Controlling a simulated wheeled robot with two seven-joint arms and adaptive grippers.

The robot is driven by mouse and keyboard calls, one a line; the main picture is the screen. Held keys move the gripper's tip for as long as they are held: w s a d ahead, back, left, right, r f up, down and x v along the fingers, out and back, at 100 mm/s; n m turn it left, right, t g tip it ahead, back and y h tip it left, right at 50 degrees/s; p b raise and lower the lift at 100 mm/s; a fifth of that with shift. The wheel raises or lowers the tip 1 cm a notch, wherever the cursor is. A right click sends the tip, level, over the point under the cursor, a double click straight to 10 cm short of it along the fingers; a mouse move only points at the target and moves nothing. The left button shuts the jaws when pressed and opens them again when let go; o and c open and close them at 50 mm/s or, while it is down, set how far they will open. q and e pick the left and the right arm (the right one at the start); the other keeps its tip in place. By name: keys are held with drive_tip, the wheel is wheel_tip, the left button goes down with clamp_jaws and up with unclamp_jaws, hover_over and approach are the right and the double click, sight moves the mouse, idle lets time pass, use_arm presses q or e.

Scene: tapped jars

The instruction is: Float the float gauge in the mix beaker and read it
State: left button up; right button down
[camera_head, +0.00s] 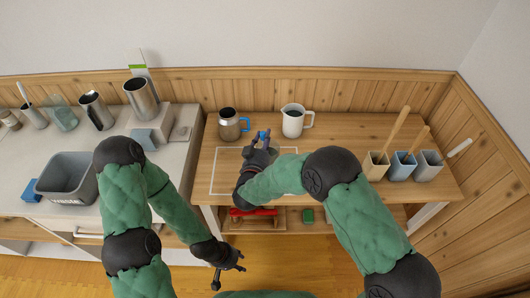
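My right gripper (260,140) is over the wooden table, just right of the steel jug. A small blue piece (265,134) shows at its fingertips; I cannot tell whether it is gripped or what it belongs to. A greyish round shape (274,153), partly hidden behind my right gripper, may be a beaker. My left gripper (230,274) is open and empty, low in front of the table. I cannot pick out the float gauge or the mix beaker for sure.
A steel jug (228,127) and a white jug (292,122) stand at the table's back. Three holders (376,166), (402,168), (428,167) with handles stand at right. The left counter holds a grey bin (66,182) and several vessels. A red object (254,213) lies below.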

drive_tip(key=shift+r+p, duration=2.8)
drive_tip(key=shift+r, duration=1.7)
wheel_tip(320, 180, up, 9)
drive_tip(key=p, duration=0.5)
drive_tip(key=shift+f+p, duration=0.15)
drive_tip(key=shift+p, duration=0.15)
